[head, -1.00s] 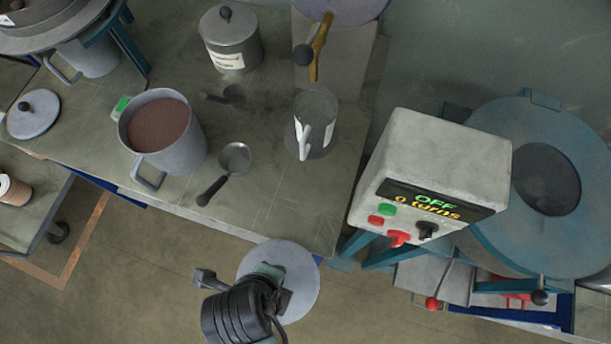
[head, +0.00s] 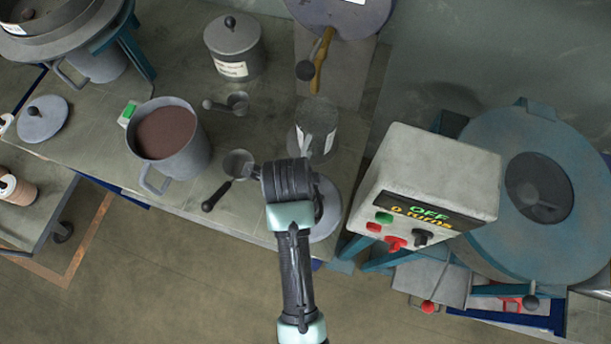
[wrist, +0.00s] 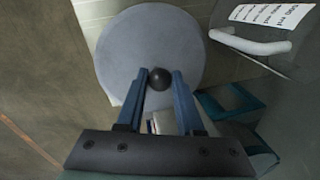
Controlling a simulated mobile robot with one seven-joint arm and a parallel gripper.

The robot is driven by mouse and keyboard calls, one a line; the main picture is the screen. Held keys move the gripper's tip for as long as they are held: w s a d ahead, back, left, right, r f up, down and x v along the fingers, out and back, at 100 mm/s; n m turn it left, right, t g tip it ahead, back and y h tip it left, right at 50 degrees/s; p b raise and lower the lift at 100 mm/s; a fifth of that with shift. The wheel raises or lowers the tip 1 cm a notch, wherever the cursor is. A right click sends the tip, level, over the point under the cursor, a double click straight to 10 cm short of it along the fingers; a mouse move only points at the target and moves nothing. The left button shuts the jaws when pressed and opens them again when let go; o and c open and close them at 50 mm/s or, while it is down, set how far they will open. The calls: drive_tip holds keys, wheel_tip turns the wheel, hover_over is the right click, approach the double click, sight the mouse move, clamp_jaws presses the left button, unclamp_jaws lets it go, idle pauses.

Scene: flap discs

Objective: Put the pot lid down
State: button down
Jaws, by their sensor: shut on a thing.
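My gripper (wrist: 160,76) is shut on the black knob of a round grey lid (wrist: 150,38), which I take as the pot lid. In the head view the lid (head: 328,214) shows partly from behind my wrist, over the front right corner of the workbench (head: 255,212). Whether it touches the bench top cannot be told. The fingertips are hidden in the head view. An open grey pot (head: 196,150) with brown contents stands to the left on the bench. Another grey lid with a black knob (head: 42,120) lies at the bench's left end.
A measuring jug (head: 316,118) stands just behind the lid; its white handle also shows in the wrist view (wrist: 250,42). Two scoops (head: 238,165) lie left of my gripper. A lidded canister (head: 235,60) is at the back. A control box (head: 430,170) rises close on the right.

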drive_tip(key=shift+w, duration=0.3)
drive_tip(key=shift+f, duration=1.75)
drive_tip(key=c, duration=0.5)
unclamp_jaws()
drive_tip(key=shift+d+f, duration=0.1)
drive_tip(key=shift+f, duration=0.05)
drive_tip(key=shift+c, duration=0.2)
wheel_tip(320, 180, up, 12)
drive_tip(key=s+a, duration=0.1)
drive_tip(key=s, duration=0.1)
drive_tip(key=shift+p, duration=0.35)
drive_tip(key=shift+a, duration=0.1)
